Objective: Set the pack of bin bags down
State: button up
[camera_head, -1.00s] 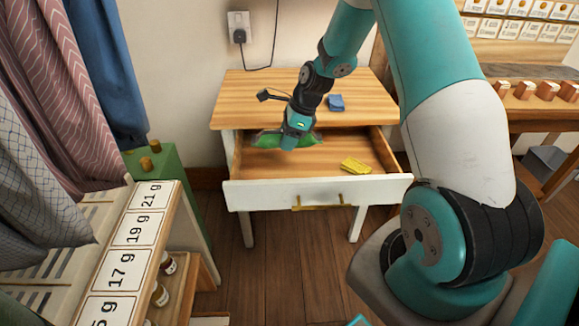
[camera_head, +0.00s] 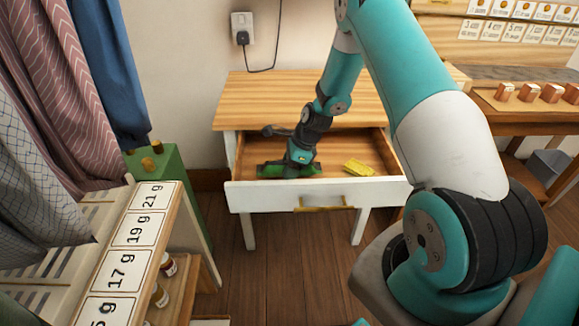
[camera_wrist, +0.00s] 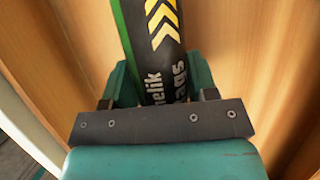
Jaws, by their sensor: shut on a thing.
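The pack of bin bags (camera_head: 272,171) is a dark roll with a green stripe, yellow chevrons and white lettering. It lies level, low inside the open drawer (camera_head: 268,192) at its left part. My gripper (camera_head: 301,168) reaches down into the drawer and is shut around the middle of the pack. In the wrist view the pack (camera_wrist: 150,35) runs up between the two teal fingers of my gripper (camera_wrist: 157,88), with wood on both sides. I cannot tell whether its underside touches the drawer floor.
A yellow item (camera_head: 358,167) lies in the drawer to the right of my gripper. The drawer belongs to a wooden-topped white table (camera_head: 270,97), whose visible top is bare. A green box (camera_head: 172,190) and a shelf with number cards (camera_head: 135,230) stand at the left.

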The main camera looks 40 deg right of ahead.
jog(key=o, duration=1)
jog(key=shift+f, duration=0.1)
jog(key=shift+o, duration=0.2)
jog(key=p+v, duration=0.1)
jog(key=v, duration=1.1)
jog(key=shift+w+a, duration=0.1)
jog(key=shift+a, duration=0.05)
jog(key=s+a+r+n+g, duration=0.1)
jog(key=s+a+r+n, duration=0.4)
jog(key=a+r+n, duration=0.4)
jog(key=s+a+r+n, duration=0.4)
jog(key=a+r+n, duration=0.3)
jog(key=a, duration=0.4)
jog(key=s+a+r+n, duration=0.2)
jog(key=s+a+n, duration=0.2)
jog(key=s+n, duration=0.4)
jog(key=s+a+r+n+g, duration=0.1)
jog(key=s+a+n, duration=0.3)
jog(key=s+n, duration=0.4)
jog(key=shift+s+r+g, duration=0.25)
jog(key=shift+r+g, duration=0.05)
jog(key=shift+r, duration=0.4)
